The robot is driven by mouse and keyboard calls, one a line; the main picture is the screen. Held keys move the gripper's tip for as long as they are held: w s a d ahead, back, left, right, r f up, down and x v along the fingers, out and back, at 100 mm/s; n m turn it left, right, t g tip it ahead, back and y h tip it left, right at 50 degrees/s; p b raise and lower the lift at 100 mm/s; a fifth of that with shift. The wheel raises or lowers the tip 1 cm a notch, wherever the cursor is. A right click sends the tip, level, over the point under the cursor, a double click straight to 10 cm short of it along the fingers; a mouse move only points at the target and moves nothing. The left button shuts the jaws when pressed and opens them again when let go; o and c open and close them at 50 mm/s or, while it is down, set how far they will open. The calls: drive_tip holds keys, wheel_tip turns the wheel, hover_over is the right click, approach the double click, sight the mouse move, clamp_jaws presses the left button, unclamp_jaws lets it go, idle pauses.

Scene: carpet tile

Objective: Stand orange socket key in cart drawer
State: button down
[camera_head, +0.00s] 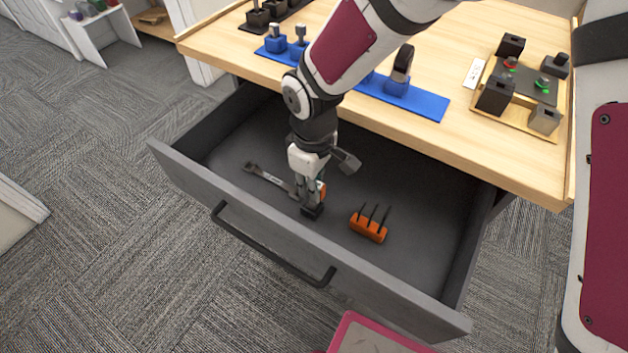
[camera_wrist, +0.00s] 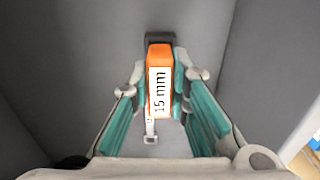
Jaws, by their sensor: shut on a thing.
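The orange socket key (camera_wrist: 160,58) has a white label reading "15 mm" and a black end. In the wrist view it sits between the teal-padded fingers of my gripper (camera_wrist: 179,82), which is shut on it. In the head view my gripper (camera_head: 311,190) reaches down into the open grey cart drawer (camera_head: 400,272), close to its front wall. Only a little orange of the key (camera_head: 322,188) shows there, behind the fingers. Whether the key touches the drawer floor, I cannot tell.
In the drawer, a grey wrench-like tool (camera_head: 266,175) lies left of my gripper, and an orange block with black prongs (camera_head: 368,228) sits to the right. The wooden top (camera_head: 455,65) above holds a blue tool rack (camera_head: 425,102) and a fixture tray (camera_head: 520,123).

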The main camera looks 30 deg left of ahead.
drive_tip(key=shift+f, duration=0.25)
drive_tip(key=c, duration=1.4)
unclamp_jaws()
drive_tip(key=shift+c, duration=0.2)
drive_tip(key=shift+r, duration=0.1)
